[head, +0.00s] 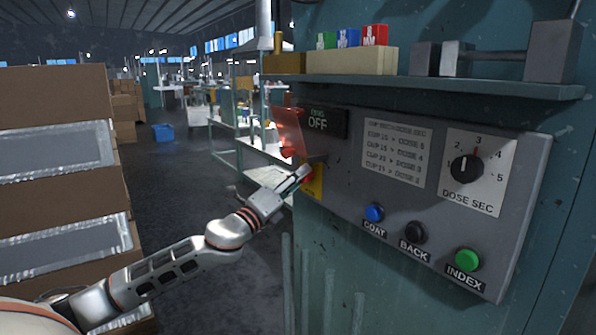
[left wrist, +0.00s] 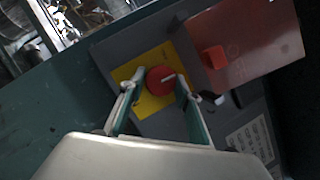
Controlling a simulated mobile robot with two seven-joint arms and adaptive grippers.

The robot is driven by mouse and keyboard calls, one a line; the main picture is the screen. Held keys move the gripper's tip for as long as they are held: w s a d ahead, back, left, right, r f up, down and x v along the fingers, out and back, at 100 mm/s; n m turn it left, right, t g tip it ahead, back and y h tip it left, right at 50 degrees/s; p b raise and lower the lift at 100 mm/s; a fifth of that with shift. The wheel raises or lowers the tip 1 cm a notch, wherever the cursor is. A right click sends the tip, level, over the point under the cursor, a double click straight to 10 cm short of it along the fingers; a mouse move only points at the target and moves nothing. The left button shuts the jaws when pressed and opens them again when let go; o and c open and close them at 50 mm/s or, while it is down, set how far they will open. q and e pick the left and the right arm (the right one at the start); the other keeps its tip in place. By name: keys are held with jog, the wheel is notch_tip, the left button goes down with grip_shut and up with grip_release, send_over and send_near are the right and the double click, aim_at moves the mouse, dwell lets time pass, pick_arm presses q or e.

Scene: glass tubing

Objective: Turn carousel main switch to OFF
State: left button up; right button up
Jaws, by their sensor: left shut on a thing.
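The main switch is a round red knob (head: 308,174) on a yellow plate (head: 315,187) at the left end of the grey control panel. In the left wrist view the knob (left wrist: 160,80) has a pale pointer mark, and the yellow plate (left wrist: 150,103) surrounds it. My left gripper (head: 301,172) has its fingers on both sides of the knob, shut on it; the fingers (left wrist: 158,88) also show in the left wrist view. A red cover flap (head: 289,130) stands raised above the knob. My right gripper is not in view.
The panel (head: 345,190) also has a dose dial (head: 466,168), and blue (head: 374,212), black (head: 414,232) and green (head: 467,260) buttons. A shelf (head: 430,85) with blocks juts out above. Stacked cardboard boxes (head: 55,95) stand at the left. Floor between is open.

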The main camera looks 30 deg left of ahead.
pick_arm(q)
jog(key=shift+d+r+n+g+y, duration=0.1)
jog(key=shift+n+g+y, duration=0.4)
jog(key=shift+n, duration=1.25)
jog(key=shift+a+r+n+g+y, duration=0.1)
jog(key=shift+n+g+y, duration=0.35)
jog(key=shift+n, duration=1.35)
jog(key=shift+d+r+n+g+y, duration=0.1)
jog(key=shift+n+g+y, duration=0.35)
jog(key=shift+n, duration=1.3)
jog(key=o, duration=1.1)
jog(key=shift+s, duration=0.15)
jog(key=s, duration=0.7)
jog(key=shift+s, duration=0.4)
